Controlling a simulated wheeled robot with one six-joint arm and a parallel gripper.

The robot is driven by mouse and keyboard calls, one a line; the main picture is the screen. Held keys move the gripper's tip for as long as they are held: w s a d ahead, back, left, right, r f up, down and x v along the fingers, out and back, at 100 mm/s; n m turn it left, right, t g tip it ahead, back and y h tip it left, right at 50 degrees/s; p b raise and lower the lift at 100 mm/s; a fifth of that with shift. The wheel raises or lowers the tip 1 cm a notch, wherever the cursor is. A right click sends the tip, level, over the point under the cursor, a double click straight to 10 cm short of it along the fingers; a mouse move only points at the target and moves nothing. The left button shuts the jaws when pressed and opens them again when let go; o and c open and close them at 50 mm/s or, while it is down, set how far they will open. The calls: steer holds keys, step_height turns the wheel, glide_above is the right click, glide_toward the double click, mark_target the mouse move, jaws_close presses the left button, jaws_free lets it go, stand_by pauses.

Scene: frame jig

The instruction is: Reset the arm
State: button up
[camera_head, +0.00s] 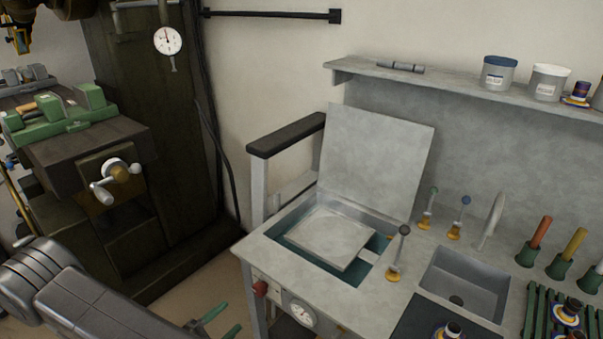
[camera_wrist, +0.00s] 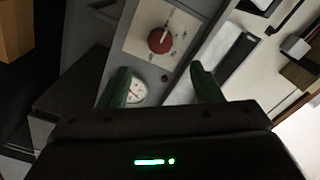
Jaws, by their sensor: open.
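My gripper (camera_head: 214,325) shows at the bottom of the head view, low in front of the workbench (camera_head: 262,243), with its green fingers pointing right. In the wrist view my gripper (camera_wrist: 162,90) has its two green fingers wide apart with nothing between them. The fingers are at the bench's front panel, which has a red knob (camera_wrist: 160,40) and a round dial (camera_wrist: 136,90). I cannot tell the exact gap to the panel. My grey arm reaches in from the lower left of the head view.
The bench has a recessed basin with a raised lid (camera_head: 375,160), several levers and a small sink (camera_head: 462,285). A shelf (camera_head: 440,83) above holds tubs. A dark machine with a crank handle (camera_head: 103,190) stands at the left. Open floor (camera_head: 190,285) lies between them.

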mark_target(258, 294)
steer(key=p+x, duration=0.1)
steer(key=x, duration=1)
steer(key=shift+d, duration=0.2)
steer(key=shift+w+f+m+b, duration=0.1)
steer(key=shift+m+b, duration=0.2)
steer(key=shift+m, duration=0.1)
steer(key=m+b, duration=0.2)
steer(key=m, duration=0.2)
steer(key=shift+a+m, duration=0.1)
steer(key=shift+m, duration=0.3)
steer(key=m+b, duration=0.2)
steer(key=m, duration=0.1)
steer(key=shift+m+b, duration=0.4)
steer(key=shift+m, duration=0.6)
